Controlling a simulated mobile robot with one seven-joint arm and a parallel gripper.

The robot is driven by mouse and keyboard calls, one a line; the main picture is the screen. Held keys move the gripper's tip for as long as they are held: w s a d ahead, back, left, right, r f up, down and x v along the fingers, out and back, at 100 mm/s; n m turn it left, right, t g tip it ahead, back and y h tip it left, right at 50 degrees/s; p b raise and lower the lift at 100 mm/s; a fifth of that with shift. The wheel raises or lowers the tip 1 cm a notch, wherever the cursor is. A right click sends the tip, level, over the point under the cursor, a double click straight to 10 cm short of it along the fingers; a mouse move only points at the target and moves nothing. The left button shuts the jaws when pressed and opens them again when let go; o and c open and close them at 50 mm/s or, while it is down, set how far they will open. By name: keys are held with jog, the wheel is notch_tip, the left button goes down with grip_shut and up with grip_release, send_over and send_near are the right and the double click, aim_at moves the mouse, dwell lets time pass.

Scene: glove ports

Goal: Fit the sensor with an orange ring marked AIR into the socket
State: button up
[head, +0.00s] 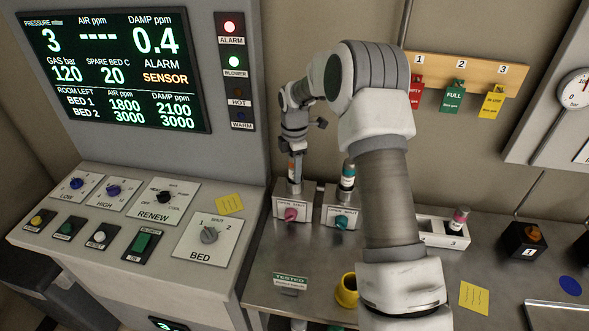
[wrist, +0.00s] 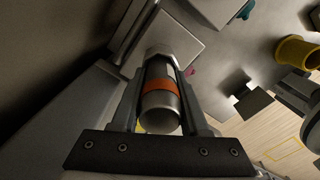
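The sensor with the orange ring (wrist: 163,87) is a grey cylinder between my two fingers in the wrist view. In the head view it shows below my gripper (head: 294,150), upright over the left valve block (head: 292,207) with the pink knob. My gripper (wrist: 162,95) appears shut on it, with a finger close along each side. Its far end meets a pale fitting on the block. The socket is hidden behind the sensor, and I cannot tell how deep it sits. The AIR ppm readout (head: 98,37) shows dashes.
A second block (head: 341,216) with a teal knob holds a teal-ringed sensor (head: 347,178) close on the right. A white rack (head: 432,232) holds a pink-topped sensor (head: 460,217). A yellow cup (head: 347,291) stands nearer. The console (head: 140,240) is at left.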

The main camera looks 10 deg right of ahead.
jog(key=o, duration=0.4)
jog(key=shift+o, duration=0.2)
